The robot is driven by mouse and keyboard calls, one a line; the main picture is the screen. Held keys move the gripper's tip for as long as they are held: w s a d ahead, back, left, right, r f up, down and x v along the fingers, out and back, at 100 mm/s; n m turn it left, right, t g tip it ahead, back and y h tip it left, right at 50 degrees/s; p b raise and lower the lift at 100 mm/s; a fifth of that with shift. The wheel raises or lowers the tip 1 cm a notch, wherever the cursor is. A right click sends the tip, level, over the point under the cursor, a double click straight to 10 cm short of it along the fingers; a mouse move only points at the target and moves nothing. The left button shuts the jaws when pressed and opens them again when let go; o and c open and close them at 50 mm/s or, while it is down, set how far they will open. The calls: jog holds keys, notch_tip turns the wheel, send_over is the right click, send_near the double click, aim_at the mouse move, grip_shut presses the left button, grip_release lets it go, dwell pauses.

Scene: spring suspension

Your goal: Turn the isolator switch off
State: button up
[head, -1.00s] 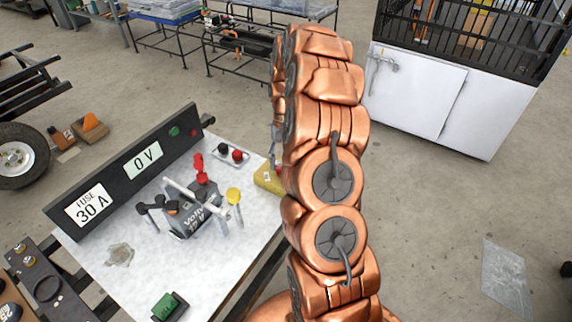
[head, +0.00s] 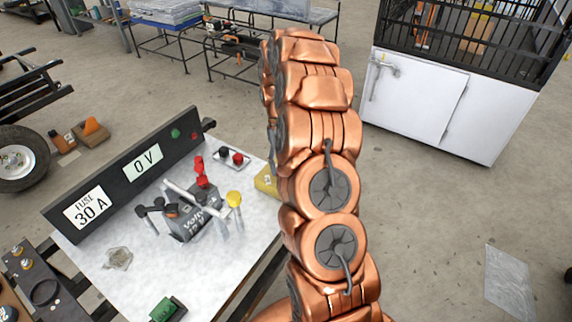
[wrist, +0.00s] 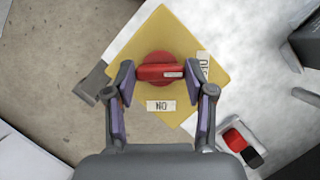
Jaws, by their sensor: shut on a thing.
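The isolator switch has a red knob (wrist: 160,55) with a bar handle on a yellow plate (wrist: 215,80), in the wrist view. The handle lies crosswise, with a pale mark toward its right end. An upside-down ON label (wrist: 161,106) sits below the knob. Another label (wrist: 203,66), only partly legible, is at the right. My gripper (wrist: 160,73) is shut on the handle, one finger at each end. In the head view only part of the yellow plate (head: 266,182) shows at the bench's right edge; my arm hides the knob and gripper.
A black panel (head: 110,182) behind reads 0 V and FUSE 30 A. A tray with red and black knobs (head: 231,158) is close by. Open floor lies to the right.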

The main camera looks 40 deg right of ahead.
jog(key=shift+s, duration=0.15)
jog(key=o, duration=1.2)
jog(key=shift+c, duration=0.2)
jog(key=shift+d, duration=0.1)
jog(key=v, duration=1.2)
jog(key=shift+d, duration=0.15)
